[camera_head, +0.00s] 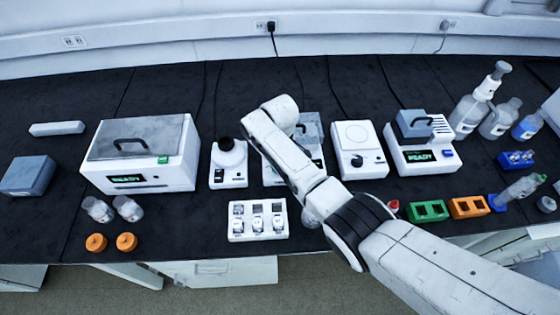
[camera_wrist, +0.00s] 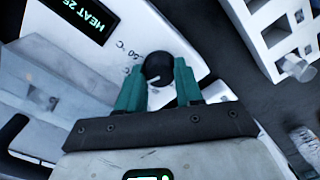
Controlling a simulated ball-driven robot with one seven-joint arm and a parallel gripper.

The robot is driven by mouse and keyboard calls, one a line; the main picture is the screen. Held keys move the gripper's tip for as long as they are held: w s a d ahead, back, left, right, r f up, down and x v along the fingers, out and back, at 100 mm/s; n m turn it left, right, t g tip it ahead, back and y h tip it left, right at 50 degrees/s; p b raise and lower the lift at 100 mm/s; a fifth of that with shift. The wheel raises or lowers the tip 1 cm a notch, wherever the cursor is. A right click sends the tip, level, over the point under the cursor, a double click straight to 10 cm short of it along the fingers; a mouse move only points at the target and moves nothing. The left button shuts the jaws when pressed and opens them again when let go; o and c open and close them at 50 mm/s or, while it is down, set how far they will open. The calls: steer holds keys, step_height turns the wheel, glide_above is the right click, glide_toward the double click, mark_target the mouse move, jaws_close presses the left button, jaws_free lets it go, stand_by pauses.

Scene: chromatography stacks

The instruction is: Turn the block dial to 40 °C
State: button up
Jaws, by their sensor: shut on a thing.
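The block heater (camera_wrist: 85,62) is a white unit, close up in the wrist view. Its green display (camera_wrist: 80,14) reads HEAT and a number starting with 2, cut off by the frame edge. The black round dial (camera_wrist: 157,65) sits on its front face, with a light pointer mark on it. In the head view the heater (camera_head: 270,172) is mostly behind my arm, and dial and gripper are hidden.
A white rack (camera_head: 258,233) with several slots stands in front of the heater. A white unit with a black knob (camera_head: 229,160) is close on the left, and a round-plate unit (camera_head: 361,148) on the right. Green and orange racks (camera_head: 430,211) lie further right.

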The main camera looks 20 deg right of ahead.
steer(key=shift+m, duration=0.6)
steer(key=shift+r, duration=0.1)
steer(key=o, duration=1)
steer(key=shift+o, duration=0.2)
step_height(320, 180, up, 11)
steer(key=shift+f, duration=0.25)
